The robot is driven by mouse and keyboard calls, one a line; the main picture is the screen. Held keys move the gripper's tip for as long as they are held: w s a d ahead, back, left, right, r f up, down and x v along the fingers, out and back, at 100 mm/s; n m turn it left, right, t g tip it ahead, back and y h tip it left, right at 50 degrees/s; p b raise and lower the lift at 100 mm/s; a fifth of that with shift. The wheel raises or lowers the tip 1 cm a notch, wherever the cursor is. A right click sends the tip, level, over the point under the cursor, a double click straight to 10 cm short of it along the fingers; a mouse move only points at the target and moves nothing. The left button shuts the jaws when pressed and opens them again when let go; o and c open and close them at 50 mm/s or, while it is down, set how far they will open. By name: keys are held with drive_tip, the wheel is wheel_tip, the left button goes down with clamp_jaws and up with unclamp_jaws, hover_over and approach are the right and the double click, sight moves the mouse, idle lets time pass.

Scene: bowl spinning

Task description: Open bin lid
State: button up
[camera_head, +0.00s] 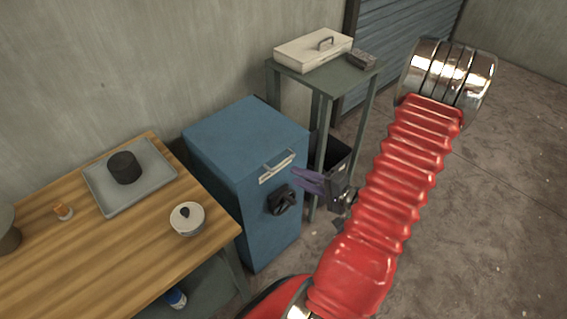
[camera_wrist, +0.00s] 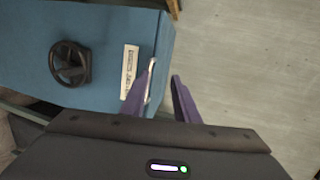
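A blue cabinet-like bin (camera_head: 240,140) stands beside the wooden table, its flat top closed. A silver bar handle (camera_head: 280,162) with a white label sits high on its front, above a black handwheel (camera_head: 281,200). My gripper (camera_head: 297,178) has purple fingers, just right of the handle. In the wrist view the fingers (camera_wrist: 163,70) are apart with nothing held. The handle (camera_wrist: 151,88) shows there close beside the left finger, partly hidden by it; I cannot tell if they touch. The label (camera_wrist: 130,72) and handwheel (camera_wrist: 70,64) show to the left.
A grey stand (camera_head: 322,80) behind holds a cream box with a handle (camera_head: 313,48) and a small dark box (camera_head: 361,59). A black open container (camera_head: 338,155) is below. The wooden table (camera_head: 110,235) carries a tray (camera_head: 100,185) and a white lidded bowl (camera_head: 187,221). Floor at right is clear.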

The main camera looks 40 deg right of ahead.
sight(284, 162)
drive_tip(key=d, duration=0.1)
drive_tip(key=s+d+f+m+h, duration=0.1)
drive_tip(key=s+d+f+h, duration=0.1)
drive_tip(key=shift+d+f+m, duration=0.1)
drive_tip(key=shift+d+m, duration=0.1)
drive_tip(key=shift+m, duration=0.1)
drive_tip(key=shift+r+x, duration=0.15)
drive_tip(key=shift+x, duration=3.3)
drive_tip(key=shift+r+x, duration=0.1)
drive_tip(key=shift+x, duration=3.35)
drive_tip(key=shift+c, duration=0.5)
clamp_jaws()
